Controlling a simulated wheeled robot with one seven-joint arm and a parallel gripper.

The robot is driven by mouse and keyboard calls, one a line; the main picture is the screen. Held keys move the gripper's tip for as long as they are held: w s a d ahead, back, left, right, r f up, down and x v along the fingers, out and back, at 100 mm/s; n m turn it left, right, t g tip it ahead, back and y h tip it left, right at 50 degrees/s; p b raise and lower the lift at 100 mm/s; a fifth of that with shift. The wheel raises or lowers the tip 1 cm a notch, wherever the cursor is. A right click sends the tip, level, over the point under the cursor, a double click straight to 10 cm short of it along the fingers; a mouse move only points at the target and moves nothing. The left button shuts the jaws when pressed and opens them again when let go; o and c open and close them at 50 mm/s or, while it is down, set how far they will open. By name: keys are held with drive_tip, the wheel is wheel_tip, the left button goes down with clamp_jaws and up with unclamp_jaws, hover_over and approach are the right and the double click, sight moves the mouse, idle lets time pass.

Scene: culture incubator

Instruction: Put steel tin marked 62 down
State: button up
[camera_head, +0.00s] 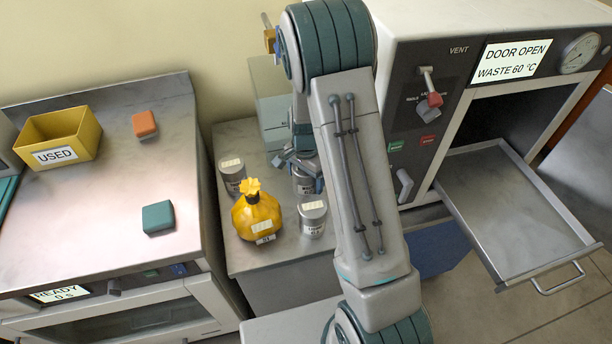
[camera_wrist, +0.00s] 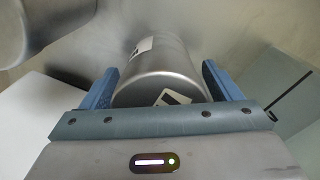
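My gripper (camera_wrist: 160,85) has one finger on each side of a grey steel tin (camera_wrist: 160,65); both fingers look to be against its sides. The tin has a pale label, and its number is not legible. In the head view this tin (camera_head: 305,184) is under my gripper (camera_head: 302,166), partly hidden by it, at the small steel table (camera_head: 268,250). I cannot tell whether its base touches the top. Another tin (camera_head: 313,219) stands in front of it, and a third tin (camera_head: 232,176) stands at the left.
At left is a bench (camera_head: 90,215) with a yellow USED bin (camera_head: 85,128), an orange block (camera_head: 144,124) and a teal block (camera_head: 158,218). At right, an open oven has its tray (camera_head: 510,215) pulled out.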

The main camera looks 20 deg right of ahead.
drive_tip(key=shift+r, duration=0.1)
wheel_tip(320, 180, up, 12)
drive_tip(key=shift+f+p, duration=0.1)
drive_tip(key=shift+p, duration=0.25)
drive_tip(key=s+r+n+t, duration=0.1)
drive_tip(key=s+r+n, duration=0.2)
drive_tip(key=s, duration=0.4)
drive_tip(key=s+r+n+t, duration=0.1)
drive_tip(key=s+r+n, duration=0.3)
drive_tip(key=s, duration=0.3)
drive_tip(key=s+a+r+n, duration=0.1)
drive_tip(key=s+r+n, duration=0.3)
drive_tip(key=s, duration=0.3)
drive_tip(key=shift+s+r+t, duration=0.25)
drive_tip(key=shift+r+t, duration=0.1)
drive_tip(key=shift+t, duration=0.05)
drive_tip(key=shift+c, duration=0.3)
